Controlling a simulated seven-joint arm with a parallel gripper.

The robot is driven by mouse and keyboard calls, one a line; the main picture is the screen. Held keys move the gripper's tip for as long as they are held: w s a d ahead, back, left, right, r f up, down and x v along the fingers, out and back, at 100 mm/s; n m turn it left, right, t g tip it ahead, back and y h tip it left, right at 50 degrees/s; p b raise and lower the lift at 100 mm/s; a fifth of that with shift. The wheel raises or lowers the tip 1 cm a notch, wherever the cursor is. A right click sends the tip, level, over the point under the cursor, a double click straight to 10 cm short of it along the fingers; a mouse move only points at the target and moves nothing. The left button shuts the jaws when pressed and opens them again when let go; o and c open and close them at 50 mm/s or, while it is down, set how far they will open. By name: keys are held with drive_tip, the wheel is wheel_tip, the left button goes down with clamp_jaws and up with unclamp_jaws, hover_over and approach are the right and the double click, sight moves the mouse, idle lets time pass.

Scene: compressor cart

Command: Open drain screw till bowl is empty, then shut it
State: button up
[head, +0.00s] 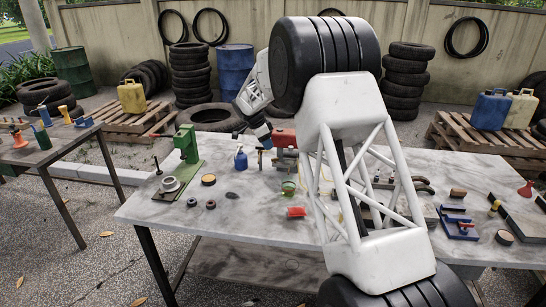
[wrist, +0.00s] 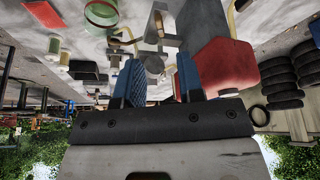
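In the wrist view, which is upside down, my gripper (wrist: 157,76) has its two blue fingers apart. A grey metal fitting with a rounded body (wrist: 154,62) shows in the gap between them; it looks like the bowl. I cannot tell whether the fingers touch it. The drain screw is too small to pick out, and so is any liquid in the bowl. A red block-shaped body (wrist: 223,66) is just right of the fingers. In the head view the red body (head: 283,138) is on the marble-topped table, and my arm hides part of that area.
A green ring-shaped container (wrist: 101,14) stands near the fitting. On the marble table (head: 150,208) are a green press (head: 186,146), a blue bottle (head: 240,158), a red piece (head: 296,212) and a blue vise-like tool (head: 457,225).

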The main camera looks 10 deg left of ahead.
sight(275, 160)
drive_tip(key=shift+x, duration=3.85)
clamp_jaws()
